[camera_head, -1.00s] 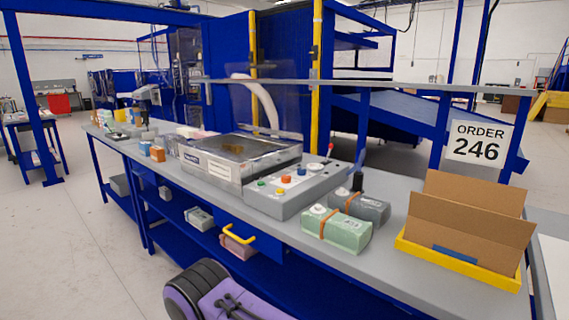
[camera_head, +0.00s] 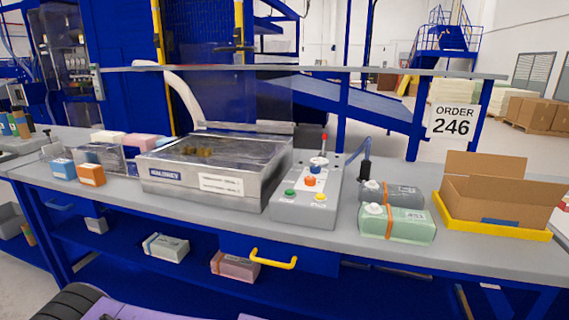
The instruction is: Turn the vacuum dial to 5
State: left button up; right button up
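The grey control panel (camera_head: 290,207) sits on the workbench, right of the metal vacuum machine (camera_head: 207,170). On its top are a green button (camera_head: 290,193), a yellow button (camera_head: 320,197), an orange-red knob (camera_head: 310,181) and a round blue and white dial (camera_head: 319,163) behind it. A red-tipped stalk (camera_head: 324,140) stands at the panel's back. The dial's numbers are too small to read, so I cannot tell its setting. Neither of my grippers shows. Only a purple and black part of my own body is at the bottom left.
A green package (camera_head: 398,225) and a grey package (camera_head: 402,198) lie right of the panel. An open cardboard box (camera_head: 500,200) stands on a yellow tray (camera_head: 478,229) farther right. Small blue and orange boxes lie left of the machine. A yellow drawer handle (camera_head: 273,261) juts from the bench front.

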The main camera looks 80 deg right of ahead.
aim_at(314, 169)
jog(key=z, duration=2)
